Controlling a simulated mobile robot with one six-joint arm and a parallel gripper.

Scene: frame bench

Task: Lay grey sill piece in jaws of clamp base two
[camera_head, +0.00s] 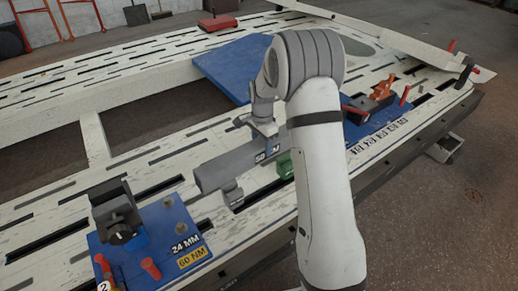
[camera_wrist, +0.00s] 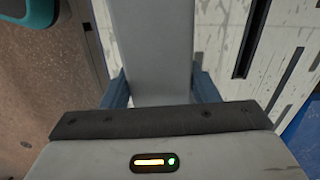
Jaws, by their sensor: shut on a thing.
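The grey sill piece (camera_head: 222,168) is a long bar held over the slotted bench, left of my arm. In the wrist view the sill piece (camera_wrist: 152,45) runs away between two dark blue fingers. My gripper (camera_wrist: 160,90) is shut on it; in the head view the arm partly hides the grip. Clamp base two (camera_head: 150,240) is a blue plate at the lower left, marked "24 MM" and "60 NM", with a "2" tag at its lower edge. Its dark grey clamp (camera_head: 117,215) stands on the plate. The sill piece is apart from it, to the right; its jaw opening is unclear.
Red pegs (camera_head: 151,268) stand on clamp base two. A green block (camera_head: 285,165) sits by my arm. A blue panel (camera_head: 234,66) lies behind my arm. The bench has wide openings at left.

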